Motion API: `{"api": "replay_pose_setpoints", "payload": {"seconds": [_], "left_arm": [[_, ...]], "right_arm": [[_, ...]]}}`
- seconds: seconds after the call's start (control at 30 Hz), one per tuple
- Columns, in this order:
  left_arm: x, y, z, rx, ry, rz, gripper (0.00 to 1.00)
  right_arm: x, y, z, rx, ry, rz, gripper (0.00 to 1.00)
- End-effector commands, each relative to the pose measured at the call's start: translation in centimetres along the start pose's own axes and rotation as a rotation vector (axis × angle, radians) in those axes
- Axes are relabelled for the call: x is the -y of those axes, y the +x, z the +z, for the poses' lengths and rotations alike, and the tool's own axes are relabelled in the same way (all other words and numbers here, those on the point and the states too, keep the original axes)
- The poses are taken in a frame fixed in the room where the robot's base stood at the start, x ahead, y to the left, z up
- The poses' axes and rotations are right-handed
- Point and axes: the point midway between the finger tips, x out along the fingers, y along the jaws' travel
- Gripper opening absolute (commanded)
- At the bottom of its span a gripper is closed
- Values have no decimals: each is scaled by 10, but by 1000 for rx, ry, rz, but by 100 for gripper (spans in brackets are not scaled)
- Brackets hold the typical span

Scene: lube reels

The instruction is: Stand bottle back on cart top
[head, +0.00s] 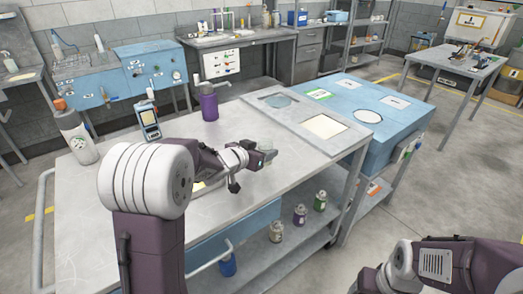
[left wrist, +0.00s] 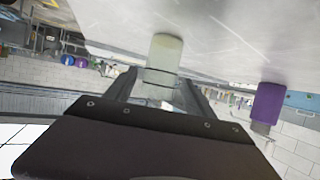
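A pale, see-through greenish bottle (head: 266,157) is at my left gripper (head: 258,159) over the middle of the grey cart top (head: 165,235). In the left wrist view the bottle (left wrist: 165,52) lies between the two fingers of the left gripper (left wrist: 160,82), which close in on its sides. Its far end points toward the cart top (left wrist: 225,40); I cannot tell whether it touches. The wrist view is turned over, with the cart top above. My right arm shows at the lower right, but its gripper is out of view.
A purple bottle (head: 209,106), a handheld meter (head: 149,120) and a white bottle with an orange cap (head: 77,138) stand along the cart's far and left edges. Several small bottles (head: 300,215) stand on the lower shelf. A blue cabinet (head: 392,120) adjoins at right. The front cart top is clear.

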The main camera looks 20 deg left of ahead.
Motion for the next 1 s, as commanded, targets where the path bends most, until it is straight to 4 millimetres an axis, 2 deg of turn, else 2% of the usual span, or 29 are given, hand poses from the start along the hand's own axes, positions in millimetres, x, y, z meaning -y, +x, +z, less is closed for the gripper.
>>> {"api": "replay_pose_setpoints", "payload": {"seconds": [0.17,0.27,0.6,0.7,0.83,1.0], "left_arm": [[0,-1,-3,-1,1,0,63],[1,-10,-6,-1,1,-2,63],[1,-92,-8,-2,0,-4,63],[1,-109,-7,-1,0,-4,63],[0,-120,-5,-1,-1,-1,63],[0,-122,-3,0,-1,0,63]], "right_arm": [[0,-2,0,0,0,0,72],[0,-6,-1,0,0,0,72],[1,-30,-3,0,0,0,72],[1,-36,-4,0,0,0,72],[1,-38,-4,0,0,0,72],[1,-38,-4,0,0,0,72]]}}
